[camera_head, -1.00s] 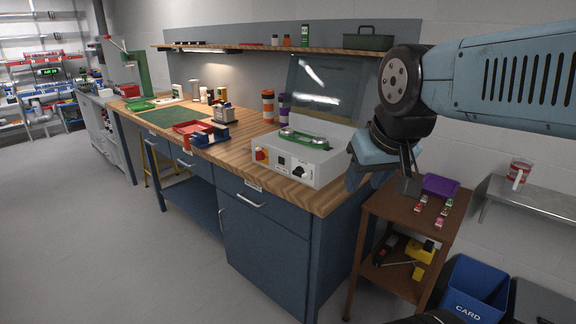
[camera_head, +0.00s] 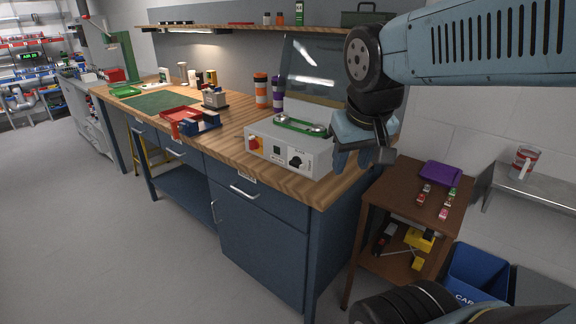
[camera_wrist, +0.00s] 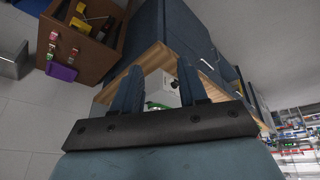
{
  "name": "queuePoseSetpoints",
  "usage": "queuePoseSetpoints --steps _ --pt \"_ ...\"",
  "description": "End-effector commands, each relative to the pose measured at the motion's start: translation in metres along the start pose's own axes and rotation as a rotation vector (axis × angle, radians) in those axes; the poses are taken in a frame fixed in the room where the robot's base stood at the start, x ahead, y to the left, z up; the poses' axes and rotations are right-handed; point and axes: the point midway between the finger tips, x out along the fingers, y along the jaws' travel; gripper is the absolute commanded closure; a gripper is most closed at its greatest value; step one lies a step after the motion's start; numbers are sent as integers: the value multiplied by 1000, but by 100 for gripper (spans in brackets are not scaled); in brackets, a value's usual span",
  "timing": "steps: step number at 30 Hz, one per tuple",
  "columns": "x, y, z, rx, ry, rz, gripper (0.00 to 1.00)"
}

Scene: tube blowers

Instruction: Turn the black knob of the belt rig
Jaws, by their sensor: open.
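The belt rig (camera_head: 269,150) is a light grey box on the right end of the wooden bench, with a green belt (camera_head: 300,124) on top. Its front panel has a black knob (camera_head: 296,161) at the right and a red button on yellow at the left. My gripper (camera_head: 362,163) is just right of the rig, apart from the knob. In the wrist view my gripper (camera_wrist: 158,82) has its fingers spread with nothing between them. The rig's white body (camera_wrist: 165,92) shows partly between the fingers; the knob is hidden there.
A clear tilted panel (camera_head: 311,70) stands behind the rig. A brown cart (camera_head: 388,205) with a purple tray (camera_head: 440,173) is below right. A blue bin (camera_head: 478,272) stands beside it. Red and blue trays (camera_head: 181,121) sit left of the rig.

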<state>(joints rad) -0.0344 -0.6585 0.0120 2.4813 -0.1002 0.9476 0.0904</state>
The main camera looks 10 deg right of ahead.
Motion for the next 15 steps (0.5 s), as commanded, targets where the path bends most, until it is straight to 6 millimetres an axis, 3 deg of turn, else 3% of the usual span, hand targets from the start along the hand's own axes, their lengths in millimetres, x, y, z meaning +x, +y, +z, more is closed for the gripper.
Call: queuePoseSetpoints --steps 15 --pt "75 20 -37 -121 -353 419 57"
